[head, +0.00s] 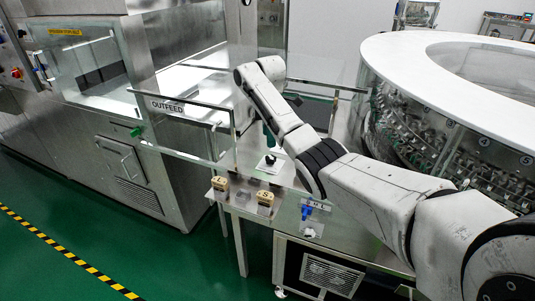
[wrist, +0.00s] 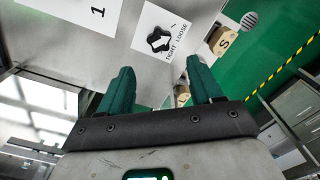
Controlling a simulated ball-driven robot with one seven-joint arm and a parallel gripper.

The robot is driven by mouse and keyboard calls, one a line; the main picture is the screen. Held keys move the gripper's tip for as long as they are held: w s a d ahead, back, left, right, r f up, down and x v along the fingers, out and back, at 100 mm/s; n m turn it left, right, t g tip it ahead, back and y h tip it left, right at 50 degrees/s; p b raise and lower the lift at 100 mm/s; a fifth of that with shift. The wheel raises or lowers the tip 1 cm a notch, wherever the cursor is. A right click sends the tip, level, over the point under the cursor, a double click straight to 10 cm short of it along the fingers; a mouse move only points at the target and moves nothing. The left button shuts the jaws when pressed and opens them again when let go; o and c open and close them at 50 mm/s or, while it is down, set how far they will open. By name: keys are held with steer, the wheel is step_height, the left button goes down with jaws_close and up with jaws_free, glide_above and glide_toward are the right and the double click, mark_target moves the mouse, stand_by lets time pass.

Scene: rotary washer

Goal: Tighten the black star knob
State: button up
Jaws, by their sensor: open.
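The black star knob (wrist: 159,40) sits on a white label marked TIGHT and LOOSE in the wrist view, fixed to a grey metal surface. In the head view the knob (head: 270,159) is small and dark on its white label. My gripper (wrist: 160,68) has two green fingers spread apart with nothing between them. The knob appears just beyond the fingertips, apart from them. In the head view my gripper (head: 267,136) is above the knob, partly hidden by my arm.
Two tan blocks (head: 221,183) (head: 265,197) stand at the table's front edge, one marked S (wrist: 222,40) in the wrist view. A clear panel marked OUTFEED (head: 168,106) stands left of my gripper. A large round washer (head: 440,130) is at the right. Green floor lies open in front.

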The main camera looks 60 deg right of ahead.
mark_target(269, 157)
step_height(269, 157, down, 9)
steer(key=shift+r, duration=0.15)
stand_by(0.4)
steer(key=c, duration=1.1)
steer(key=shift+o, duration=0.2)
